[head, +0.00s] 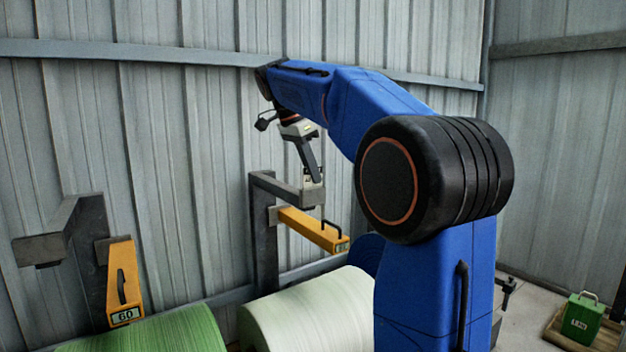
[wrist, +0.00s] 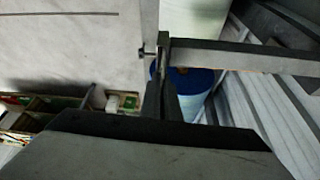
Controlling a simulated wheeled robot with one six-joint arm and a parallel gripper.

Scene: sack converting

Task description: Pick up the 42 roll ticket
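My gripper (head: 314,178) points down at the outer end of the middle dark bracket arm (head: 290,192), close to or touching a small light piece there. In the wrist view my gripper's fingers (wrist: 163,95) reach to the end of the same bracket arm (wrist: 240,56). They look close together, but I cannot tell whether they are shut or hold anything. I cannot make out a ticket marked 42. A yellow bar (head: 310,228) with a black handle sits below the bracket; its small label is too blurred to read.
A second dark bracket (head: 45,248) and a yellow bar marked 60 (head: 122,280) stand at left. A green roll (head: 160,335) and a whitish roll (head: 310,310) lie below. A green box (head: 582,320) sits at far right. Corrugated wall (head: 200,130) rises behind.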

